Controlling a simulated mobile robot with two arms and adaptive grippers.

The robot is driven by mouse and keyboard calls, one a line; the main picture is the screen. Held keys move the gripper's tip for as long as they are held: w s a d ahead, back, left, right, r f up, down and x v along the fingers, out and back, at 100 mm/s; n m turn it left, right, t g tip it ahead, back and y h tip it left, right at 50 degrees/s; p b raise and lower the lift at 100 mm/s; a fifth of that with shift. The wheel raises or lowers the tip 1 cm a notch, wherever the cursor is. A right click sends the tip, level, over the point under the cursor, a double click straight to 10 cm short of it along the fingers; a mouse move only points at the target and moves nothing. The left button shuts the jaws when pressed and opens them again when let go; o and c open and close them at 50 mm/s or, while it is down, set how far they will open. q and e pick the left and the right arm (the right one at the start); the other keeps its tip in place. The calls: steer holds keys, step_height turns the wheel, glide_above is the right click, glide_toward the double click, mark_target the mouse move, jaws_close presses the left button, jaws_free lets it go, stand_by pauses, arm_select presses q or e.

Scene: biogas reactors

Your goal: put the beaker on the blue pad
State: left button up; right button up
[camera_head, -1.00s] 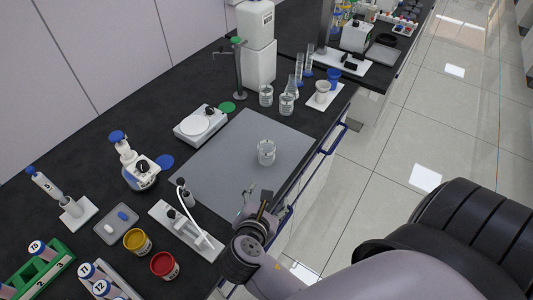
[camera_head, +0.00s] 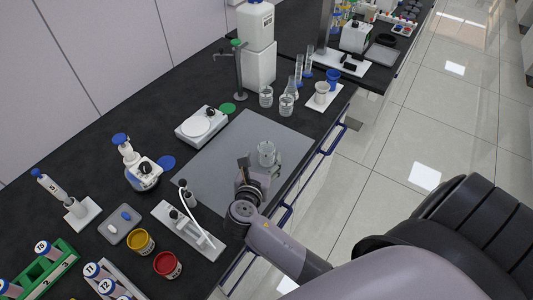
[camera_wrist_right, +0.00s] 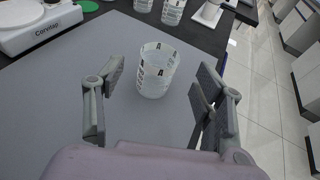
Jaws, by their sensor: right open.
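A clear glass beaker (camera_head: 266,153) stands upright on the grey mat (camera_head: 225,160); it also shows in the right wrist view (camera_wrist_right: 157,72). My right gripper (camera_head: 259,166) is open at the beaker's near side. In the right wrist view its two fingers (camera_wrist_right: 160,80) are spread wide, with the beaker in line with the gap between them and no contact visible. A flat round blue pad (camera_head: 166,162) lies on the black bench left of the mat, beside a blue-capped dispenser. My left gripper is not in view.
A white hotplate stirrer (camera_head: 202,125) and a round green pad (camera_head: 228,108) lie beyond the mat. Other glassware (camera_head: 287,104) stands at the mat's far right. A white pipette stand (camera_head: 190,230), yellow jar (camera_head: 140,241) and red jar (camera_head: 167,264) are nearer. Most of the mat is clear.

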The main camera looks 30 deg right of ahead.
mark_target(265, 154)
steer(key=shift+f+p+x, duration=0.15)
steer(key=shift+p+x, duration=0.2)
steer(key=shift+x, duration=1.1)
steer(key=shift+f+p+x, duration=0.2)
steer(key=shift+p+x, duration=0.1)
steer(key=shift+x, duration=1.15)
steer(key=shift+s+a, duration=0.1)
steer(key=shift+c, duration=0.4)
steer(key=c, duration=1.3)
steer(key=shift+r, duration=0.15)
